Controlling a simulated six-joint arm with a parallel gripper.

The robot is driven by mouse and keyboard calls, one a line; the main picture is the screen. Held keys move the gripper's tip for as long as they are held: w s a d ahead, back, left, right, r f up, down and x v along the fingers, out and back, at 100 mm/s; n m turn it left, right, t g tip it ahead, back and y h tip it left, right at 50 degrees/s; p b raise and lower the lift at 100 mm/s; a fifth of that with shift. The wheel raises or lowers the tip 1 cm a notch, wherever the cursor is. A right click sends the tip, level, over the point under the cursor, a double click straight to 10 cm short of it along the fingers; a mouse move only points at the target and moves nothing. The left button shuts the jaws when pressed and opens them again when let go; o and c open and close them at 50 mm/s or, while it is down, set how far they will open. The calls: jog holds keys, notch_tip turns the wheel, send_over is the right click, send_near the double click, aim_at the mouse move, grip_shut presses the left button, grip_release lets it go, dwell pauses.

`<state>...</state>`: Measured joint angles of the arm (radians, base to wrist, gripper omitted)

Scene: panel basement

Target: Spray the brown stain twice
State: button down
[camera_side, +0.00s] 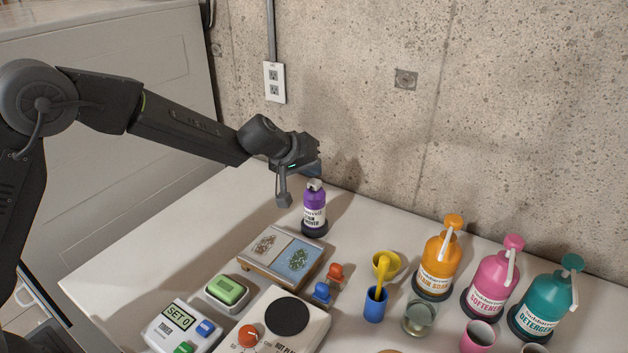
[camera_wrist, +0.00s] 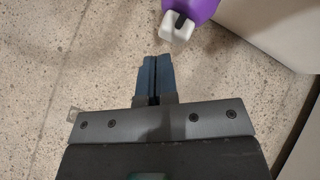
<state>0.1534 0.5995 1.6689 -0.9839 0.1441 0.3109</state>
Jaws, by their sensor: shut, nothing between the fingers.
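A purple spray bottle (camera_side: 314,208) with a white nozzle stands upright on a dark round base near the wall. Its label is partly legible. In the wrist view, the purple bottle (camera_wrist: 199,9) shows at the top edge, its nozzle just beyond my fingers. My gripper (camera_side: 313,170) is above the bottle, and its blue fingers (camera_wrist: 155,62) are together and empty. A framed board (camera_side: 262,279) holds two cloth patches. The left beige patch (camera_side: 268,247) bears a brownish mark, and the right blue patch (camera_side: 297,258) a green one.
Orange (camera_side: 439,264), pink (camera_side: 489,287) and teal (camera_side: 546,302) pump bottles stand on the right. A timer (camera_side: 182,328), green-topped box (camera_side: 227,292), hot plate (camera_side: 287,315), blue cup (camera_side: 375,305) and glass jar (camera_side: 419,317) crowd the front. The table's left part is clear.

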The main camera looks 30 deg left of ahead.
aim_at(312, 181)
dwell(0.4)
jog(key=shift+f, duration=0.55)
dwell(0.5)
jog(key=shift+r, duration=0.55)
jog(key=shift+r, duration=3.05)
